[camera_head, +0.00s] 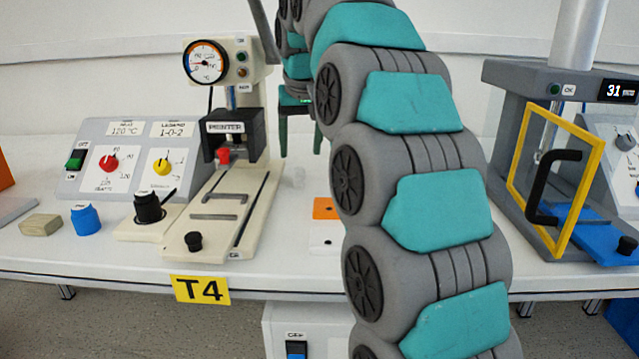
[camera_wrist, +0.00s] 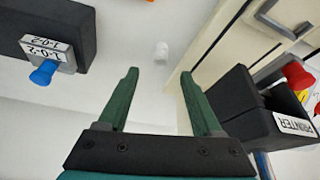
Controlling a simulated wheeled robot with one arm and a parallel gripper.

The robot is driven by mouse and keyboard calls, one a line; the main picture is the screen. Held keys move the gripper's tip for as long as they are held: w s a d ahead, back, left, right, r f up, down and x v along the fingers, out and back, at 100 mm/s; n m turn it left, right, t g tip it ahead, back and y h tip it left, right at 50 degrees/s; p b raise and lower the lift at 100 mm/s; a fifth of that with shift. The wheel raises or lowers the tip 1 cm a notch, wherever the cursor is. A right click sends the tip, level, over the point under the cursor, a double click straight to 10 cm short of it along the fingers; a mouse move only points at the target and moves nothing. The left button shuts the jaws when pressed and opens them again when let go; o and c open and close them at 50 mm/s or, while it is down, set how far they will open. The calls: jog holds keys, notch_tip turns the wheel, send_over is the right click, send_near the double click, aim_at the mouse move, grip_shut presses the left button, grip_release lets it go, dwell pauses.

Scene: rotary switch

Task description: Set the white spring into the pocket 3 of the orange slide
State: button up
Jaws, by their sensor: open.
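A small white piece, which looks like the white spring (camera_wrist: 161,52), stands on the white table in the wrist view; its coils are too small to make out. It shows faintly in the head view (camera_head: 298,175). My gripper (camera_head: 300,153) is open and empty, with its dark green fingers pointing down above the spring. In the wrist view the spring is just beyond the gap between the fingertips (camera_wrist: 158,72), not touching them. An orange part (camera_head: 325,208), perhaps the orange slide, lies nearer the table's front, partly behind my arm. Its pockets cannot be made out.
The printer (camera_head: 238,127) with its cream base (camera_head: 215,215) stands close left of my gripper. A dark block with a 1-0-2 label (camera_wrist: 55,45) is on the other side in the wrist view. A yellow-framed door (camera_head: 518,165) stands open at right.

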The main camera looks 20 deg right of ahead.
aim_at(299, 169)
jog(key=shift+x, duration=3.9)
jog(key=shift+c, duration=0.3)
grip_shut()
